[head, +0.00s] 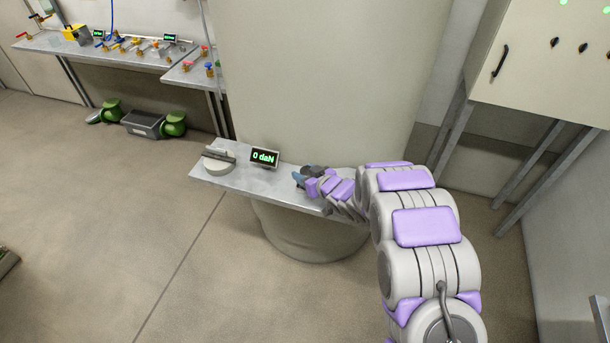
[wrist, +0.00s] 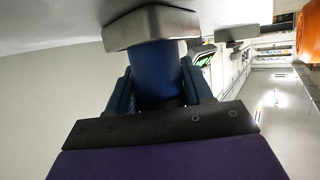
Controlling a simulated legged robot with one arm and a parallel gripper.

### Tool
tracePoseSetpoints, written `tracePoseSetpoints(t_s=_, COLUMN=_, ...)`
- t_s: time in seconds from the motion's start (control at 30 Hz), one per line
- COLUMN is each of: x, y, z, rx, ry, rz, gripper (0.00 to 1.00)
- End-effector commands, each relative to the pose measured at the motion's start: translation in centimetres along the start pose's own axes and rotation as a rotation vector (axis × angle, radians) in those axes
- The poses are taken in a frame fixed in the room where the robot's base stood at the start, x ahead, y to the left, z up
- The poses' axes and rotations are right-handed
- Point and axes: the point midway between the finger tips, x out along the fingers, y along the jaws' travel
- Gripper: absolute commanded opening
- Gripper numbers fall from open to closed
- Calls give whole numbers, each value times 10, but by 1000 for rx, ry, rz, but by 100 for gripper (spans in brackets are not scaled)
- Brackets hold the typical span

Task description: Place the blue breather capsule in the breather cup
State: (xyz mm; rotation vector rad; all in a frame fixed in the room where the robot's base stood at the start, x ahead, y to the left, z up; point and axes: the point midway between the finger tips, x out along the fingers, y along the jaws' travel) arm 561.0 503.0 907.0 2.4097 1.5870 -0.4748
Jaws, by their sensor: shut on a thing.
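The blue breather capsule (wrist: 155,72) shows in the wrist view as a dark blue cylinder between the two fingers of my gripper (wrist: 158,88). My gripper is shut on it. A grey block with rounded corners (wrist: 150,27) meets the far end of the cylinder; I cannot tell whether it is the capsule's own cap or a separate part. In the head view my gripper (head: 304,177) is at the right end of the metal shelf (head: 245,180), and my arm hides what lies behind it. I cannot make out the breather cup for certain.
A display reading "0 daN" (head: 264,158) stands mid-shelf. A round pale part with a bar handle (head: 219,160) is at the shelf's left end. A large pale column (head: 320,80) rises behind. A cabinet (head: 545,65) stands right; a valve bench (head: 120,50) is far left.

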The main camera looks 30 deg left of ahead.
Motion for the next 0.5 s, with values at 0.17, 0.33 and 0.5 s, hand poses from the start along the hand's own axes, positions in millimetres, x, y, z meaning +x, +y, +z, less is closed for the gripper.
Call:
tracePoseSetpoints(t_s=0.17, x=0, y=0, z=0, rx=-1, ry=-2, rz=-1, gripper=19)
tracePoseSetpoints(t_s=0.33, x=0, y=-1, z=0, rx=-1, ry=-2, rz=-1, gripper=62)
tracePoseSetpoints(t_s=0.5, x=0, y=-1, z=0, rx=-1, ry=-2, rz=-1, gripper=76)
